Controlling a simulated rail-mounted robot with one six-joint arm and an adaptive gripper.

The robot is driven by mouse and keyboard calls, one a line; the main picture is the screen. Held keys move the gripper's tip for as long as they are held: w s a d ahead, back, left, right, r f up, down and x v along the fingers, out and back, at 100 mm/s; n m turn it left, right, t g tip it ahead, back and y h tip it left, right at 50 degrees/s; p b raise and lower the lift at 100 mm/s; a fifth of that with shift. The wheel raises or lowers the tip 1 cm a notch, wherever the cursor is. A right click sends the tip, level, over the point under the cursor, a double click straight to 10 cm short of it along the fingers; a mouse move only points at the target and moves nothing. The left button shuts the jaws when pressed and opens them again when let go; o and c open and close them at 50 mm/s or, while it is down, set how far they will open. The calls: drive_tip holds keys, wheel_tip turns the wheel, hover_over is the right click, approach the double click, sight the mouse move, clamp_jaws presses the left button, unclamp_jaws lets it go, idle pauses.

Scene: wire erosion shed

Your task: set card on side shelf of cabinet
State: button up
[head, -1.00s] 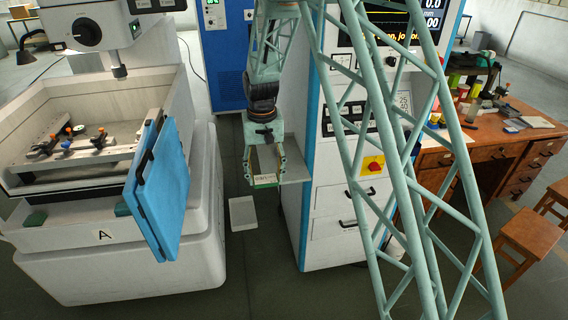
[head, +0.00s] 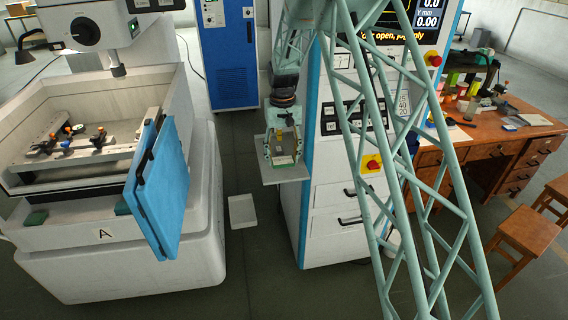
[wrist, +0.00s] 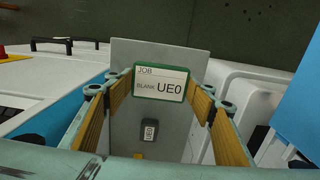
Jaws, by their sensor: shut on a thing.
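The card (wrist: 159,83) is a white label reading JOB, BLANK, UE0 in a green frame. My gripper (wrist: 160,82) is shut on it, one finger pad at each side edge. In the head view my gripper (head: 283,158) hangs beside the cabinet (head: 325,205), with the card (head: 284,160) low between its fingers. The grey side shelf (head: 285,176) juts from the cabinet's left side, under my gripper. In the wrist view the shelf (wrist: 180,58) lies behind and below the card. I cannot tell whether the card touches it.
A small dark block labelled UE0 (wrist: 148,134) shows between my fingers, apparently on the shelf. The white machine with a blue door (head: 158,190) stands to the left. A pale flat tray (head: 242,211) lies on the floor between. A wooden desk (head: 490,140) is at the right.

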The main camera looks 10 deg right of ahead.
sight(284, 159)
idle(0.3)
drive_tip(key=shift+w+d, duration=0.35)
drive_tip(key=shift+w, duration=0.05)
drive_tip(key=shift+s+f, duration=0.1)
drive_tip(key=shift+f, duration=1.7)
drive_tip(key=shift+f, duration=0.15)
drive_tip(key=o, duration=0.9)
drive_tip(key=shift+c, duration=0.2)
wheel_tip(284, 159, up, 11)
drive_tip(key=shift+f, duration=0.1)
drive_tip(key=shift+r, duration=0.75)
